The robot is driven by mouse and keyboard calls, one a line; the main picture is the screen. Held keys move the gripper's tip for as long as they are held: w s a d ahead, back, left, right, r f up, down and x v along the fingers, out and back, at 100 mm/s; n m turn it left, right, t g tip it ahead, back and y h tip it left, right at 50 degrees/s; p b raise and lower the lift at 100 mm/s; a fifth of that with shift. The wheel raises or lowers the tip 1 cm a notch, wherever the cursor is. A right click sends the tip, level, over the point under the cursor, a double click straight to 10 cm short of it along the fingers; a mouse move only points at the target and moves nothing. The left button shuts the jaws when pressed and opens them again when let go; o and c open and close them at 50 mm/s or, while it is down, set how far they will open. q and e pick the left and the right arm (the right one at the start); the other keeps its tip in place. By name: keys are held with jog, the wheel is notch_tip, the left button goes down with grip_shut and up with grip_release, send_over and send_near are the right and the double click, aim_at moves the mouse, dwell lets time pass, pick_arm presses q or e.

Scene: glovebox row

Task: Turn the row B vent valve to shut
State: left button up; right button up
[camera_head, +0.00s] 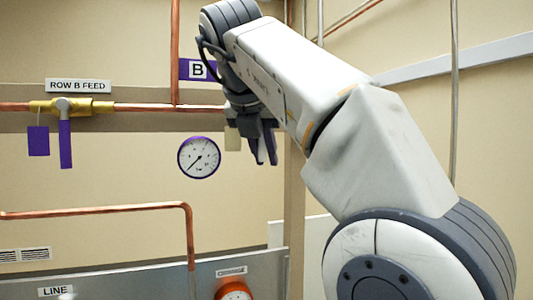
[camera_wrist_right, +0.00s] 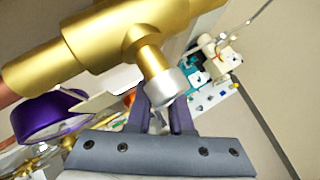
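My right gripper (camera_head: 264,158) is at the vent valve under the purple B sign, its two dark purplish fingers pointing down. In the right wrist view its fingers (camera_wrist_right: 160,112) stand apart, with a gap between them, just below the valve's silver stem cap (camera_wrist_right: 170,88). The brass valve body (camera_wrist_right: 110,40) fills the upper left of that view. In the head view my gripper and arm cover most of this valve. I cannot make out its lever apart from the fingers, nor tell any contact. My left gripper is not in view.
The ROW B FEED valve (camera_head: 72,106) is at the left, its purple lever (camera_head: 65,144) hanging down. A purple-rimmed gauge (camera_head: 199,157) is left of my gripper. A beige tag (camera_head: 232,138) hangs beside it. A copper pipe (camera_head: 150,107) runs along the wall.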

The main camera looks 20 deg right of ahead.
jog(key=shift+o, duration=0.4)
jog(key=p+v, duration=0.3)
jog(key=v, duration=0.7)
jog(key=shift+a+p, duration=0.15)
jog(key=shift+p, duration=0.15)
jog(key=shift+s+r, duration=0.1)
jog(key=shift+r, duration=0.1)
